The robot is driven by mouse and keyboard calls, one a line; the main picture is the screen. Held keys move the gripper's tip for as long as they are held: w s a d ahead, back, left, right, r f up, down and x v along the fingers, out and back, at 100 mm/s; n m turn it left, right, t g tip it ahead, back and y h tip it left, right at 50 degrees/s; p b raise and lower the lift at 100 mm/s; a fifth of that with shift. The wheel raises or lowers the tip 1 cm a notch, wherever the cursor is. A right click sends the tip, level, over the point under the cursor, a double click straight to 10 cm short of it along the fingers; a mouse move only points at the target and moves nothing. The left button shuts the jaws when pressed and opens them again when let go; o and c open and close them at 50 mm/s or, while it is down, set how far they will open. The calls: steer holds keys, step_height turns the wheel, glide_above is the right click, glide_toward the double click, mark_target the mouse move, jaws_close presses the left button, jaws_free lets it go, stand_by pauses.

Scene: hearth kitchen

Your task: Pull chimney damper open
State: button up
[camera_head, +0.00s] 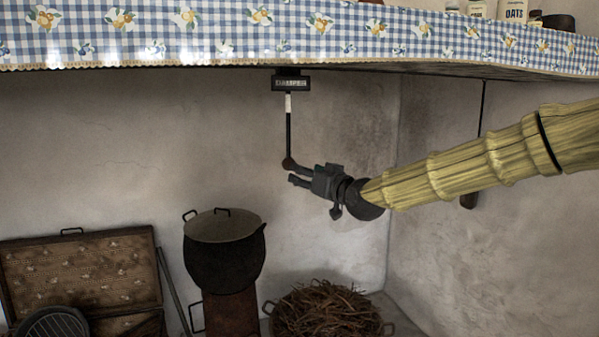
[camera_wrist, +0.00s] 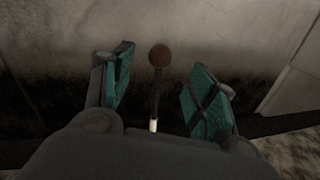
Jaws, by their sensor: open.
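The damper lever is a thin dark rod (camera_head: 289,130) with a round brown knob (camera_head: 288,164) at its lower end. It hangs down from a dark labelled bracket (camera_head: 291,83) under the mantel shelf; the label is too small to read. My gripper (camera_head: 291,172) is open at the knob's height, its fingertips close to the knob. In the wrist view the knob (camera_wrist: 159,55) and rod show between the two teal-padded fingers (camera_wrist: 160,85), nearer the left finger. I cannot tell whether either finger touches them.
The shelf with a blue checked cloth (camera_head: 200,30) runs above my arm. Below stand a black lidded pot (camera_head: 224,262), a basket of twigs (camera_head: 330,310) and an open patterned case (camera_head: 80,270). Another dark rod (camera_head: 483,130) hangs at right, partly behind my arm.

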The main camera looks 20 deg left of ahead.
steer(key=shift+v, duration=0.9)
steer(key=shift+f, duration=0.15)
steer(key=s+d+f+m+g+h, duration=0.15)
steer(key=s+d+f, duration=0.35)
steer(key=f, duration=1.2)
steer(key=s+d+f+m+g+h, duration=0.1)
steer(key=s+d+f+g+h, duration=0.3)
steer(key=f, duration=1.3)
steer(key=s+d+f+m+h, duration=0.15)
steer(key=s+d+f, duration=0.5)
steer(key=f, duration=0.95)
steer(key=s+d+f+m+g+h, duration=0.1)
steer(key=s+d+f+g, duration=0.1)
steer(key=s+d+f, duration=0.55)
steer(key=s+d+f+m+g+h, duration=0.15)
steer(key=s+d+f, duration=0.35)
steer(key=s, duration=0.6)
steer(key=s+d+f+g+h, duration=0.1)
steer(key=s+d+f+g, duration=0.1)
steer(key=s+d+f, duration=0.6)
steer(key=s+d+g+h, duration=0.1)
steer(key=s+d, duration=0.4)
steer(key=s, duration=0.8)
steer(key=shift+r+m+g+h, duration=0.2)
steer(key=shift+m+g+h, duration=0.2)
steer(key=shift+h, duration=0.25)
steer(key=shift+w, duration=0.1)
